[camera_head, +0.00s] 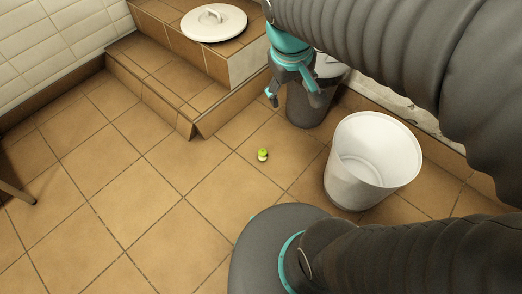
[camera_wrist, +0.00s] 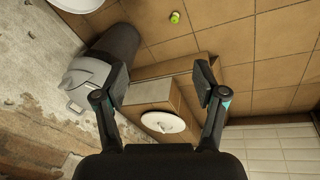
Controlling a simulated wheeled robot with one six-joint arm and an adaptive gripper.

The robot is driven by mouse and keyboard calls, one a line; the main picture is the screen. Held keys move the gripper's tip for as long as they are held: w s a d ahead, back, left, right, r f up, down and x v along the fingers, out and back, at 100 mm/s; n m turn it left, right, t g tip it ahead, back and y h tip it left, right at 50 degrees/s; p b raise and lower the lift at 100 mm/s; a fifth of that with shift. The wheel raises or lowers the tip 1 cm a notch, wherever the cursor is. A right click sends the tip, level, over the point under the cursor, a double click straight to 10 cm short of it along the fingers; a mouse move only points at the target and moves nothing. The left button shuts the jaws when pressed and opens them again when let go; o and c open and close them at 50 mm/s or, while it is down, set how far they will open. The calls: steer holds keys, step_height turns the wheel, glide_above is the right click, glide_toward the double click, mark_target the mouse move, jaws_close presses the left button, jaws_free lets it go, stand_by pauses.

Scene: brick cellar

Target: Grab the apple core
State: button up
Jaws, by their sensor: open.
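The apple core (camera_head: 262,155) is a small yellow-green piece lying on the tiled floor near the middle of the head view. It also shows at the top of the wrist view (camera_wrist: 175,17), beyond my fingertips. My gripper (camera_head: 288,97) is open and empty, up above the floor near the grey bin. In the wrist view my gripper (camera_wrist: 163,84) has its two fingers wide apart, with the step and white lid seen between them. Nothing hides the apple core in either view.
An empty white bucket (camera_head: 372,160) stands right of the apple core. A dark grey bin (camera_head: 308,105) with a lighter lid stands behind it. Tiled steps (camera_head: 160,85) rise at the back, with a round white lid (camera_head: 213,23) on top. The floor left of the core is clear.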

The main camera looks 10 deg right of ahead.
steer(key=w+a+f+n+g+h+b, duration=0.2)
steer(key=w+a+f+n+h, duration=0.15)
steer(key=w+f, duration=0.8)
steer(key=w+a+f+n+g+h+b, duration=0.25)
steer(key=w+f+n+h, duration=0.4)
steer(key=f, duration=0.75)
steer(key=w+a+f+n+t+h+b, duration=0.1)
steer(key=w+a+f+n+h, duration=0.15)
steer(key=f, duration=0.65)
steer(key=w+a+f+n+t+h+b, duration=0.1)
steer(key=w+a+f, duration=0.15)
steer(key=f, duration=0.75)
steer(key=n+t+h+b, duration=0.2)
steer(key=n+t, duration=0.3)
glide_toward(262, 151)
steer(key=a, duration=0.1)
steer(key=s+a, duration=0.1)
steer(key=a, duration=0.1)
steer(key=shift+s+a+f, duration=0.1)
steer(key=shift+s+f, duration=0.1)
steer(key=shift+f, duration=0.35)
steer(key=x, duration=0.8)
steer(key=shift+p, duration=0.35)
steer(key=shift+w+x, duration=0.1)
steer(key=shift+x, duration=1.35)
steer(key=shift+w+x, duration=0.15)
steer(key=shift+x, duration=1.3)
steer(key=shift+a, duration=0.15)
steer(key=c, duration=1.1)
